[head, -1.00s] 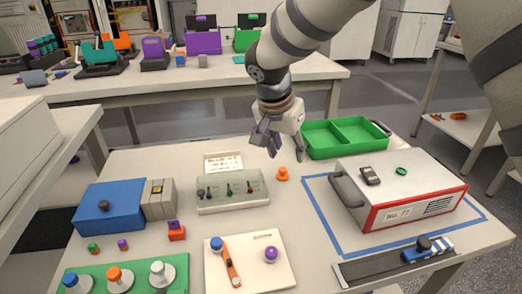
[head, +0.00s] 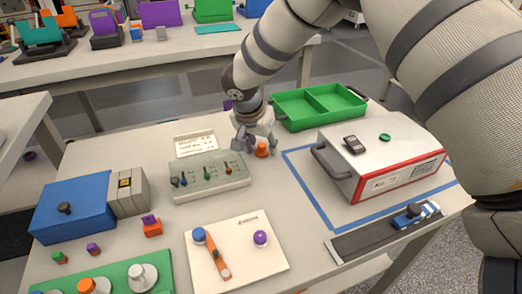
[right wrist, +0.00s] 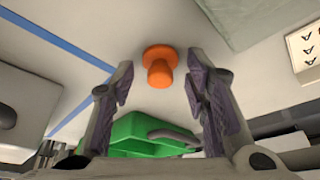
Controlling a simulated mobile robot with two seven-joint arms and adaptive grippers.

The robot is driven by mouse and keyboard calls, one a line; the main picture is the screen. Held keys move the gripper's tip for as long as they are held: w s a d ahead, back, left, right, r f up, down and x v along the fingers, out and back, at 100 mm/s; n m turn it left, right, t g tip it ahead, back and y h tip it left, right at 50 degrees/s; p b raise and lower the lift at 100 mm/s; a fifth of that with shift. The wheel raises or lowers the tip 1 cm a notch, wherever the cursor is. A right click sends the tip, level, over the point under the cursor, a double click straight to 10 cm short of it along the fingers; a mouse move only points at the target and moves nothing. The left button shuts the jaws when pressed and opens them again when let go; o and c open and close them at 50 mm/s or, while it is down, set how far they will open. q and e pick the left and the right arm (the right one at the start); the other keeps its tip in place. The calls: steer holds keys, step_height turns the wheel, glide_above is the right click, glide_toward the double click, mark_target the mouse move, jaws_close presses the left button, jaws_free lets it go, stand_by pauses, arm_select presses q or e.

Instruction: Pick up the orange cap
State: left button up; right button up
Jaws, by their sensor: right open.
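The orange cap (head: 262,150) stands on the table, between the grey switch panel and the green tray. In the right wrist view the orange cap (right wrist: 160,65) shows a wide flange and a narrower knob, ahead of and between the two fingertips. My right gripper (head: 258,146) is open and empty, low beside the cap. In the right wrist view the right gripper (right wrist: 160,85) has its fingers apart, with no visible contact on the cap. My left gripper is not in view.
A grey switch panel (head: 210,183) lies left of the cap, and a white label card (head: 195,144) behind it. The green two-part tray (head: 318,120) is behind right. A white-and-red box (head: 385,172) with a handle stands right, inside blue tape (head: 318,206).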

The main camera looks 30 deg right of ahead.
steer(key=shift+r, duration=0.1)
steer(key=c, duration=0.8)
